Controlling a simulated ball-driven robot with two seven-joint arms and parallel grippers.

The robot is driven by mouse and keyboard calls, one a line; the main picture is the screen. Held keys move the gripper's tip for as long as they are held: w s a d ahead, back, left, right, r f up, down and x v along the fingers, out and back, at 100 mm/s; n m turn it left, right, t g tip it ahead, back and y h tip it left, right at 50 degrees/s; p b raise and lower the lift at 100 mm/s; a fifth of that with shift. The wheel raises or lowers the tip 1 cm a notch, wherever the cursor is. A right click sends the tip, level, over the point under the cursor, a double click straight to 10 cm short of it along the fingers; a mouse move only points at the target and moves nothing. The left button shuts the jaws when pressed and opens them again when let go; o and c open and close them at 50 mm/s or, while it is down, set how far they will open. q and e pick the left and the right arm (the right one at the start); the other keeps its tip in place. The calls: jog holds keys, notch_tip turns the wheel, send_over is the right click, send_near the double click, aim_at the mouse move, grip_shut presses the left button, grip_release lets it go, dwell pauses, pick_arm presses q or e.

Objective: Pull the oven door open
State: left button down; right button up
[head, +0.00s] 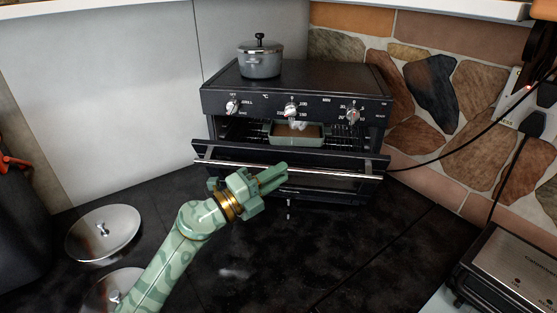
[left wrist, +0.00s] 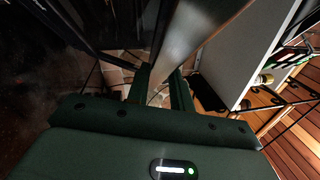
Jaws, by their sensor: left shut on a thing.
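The black oven (head: 300,100) stands on the dark counter against the back wall. Its door (head: 330,184) is partly open, tilted out at the top, and the lit inside shows above it. The silver bar handle (head: 335,172) runs across the door front. My left gripper (head: 273,177) is at the handle, left of its middle, and is shut on it. In the left wrist view the handle (left wrist: 197,35) runs down between the fingers of my left gripper (left wrist: 160,92). My right gripper is in neither view.
A green dish (head: 297,138) sits inside the oven. A lidded grey pot (head: 260,62) stands on top. Metal lids (head: 104,232) lie on the counter at left, and a metal appliance (head: 515,275) stands at right. The counter before the door is mostly clear.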

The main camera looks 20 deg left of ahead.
pick_arm(q)
jog(key=shift+s+d+f, duration=0.1)
jog(key=shift+s+f, duration=0.6)
jog(key=shift+f, duration=0.2)
jog(key=shift+s+d+f, duration=0.1)
jog(key=shift+s+f, duration=0.6)
jog(key=shift+f, duration=0.15)
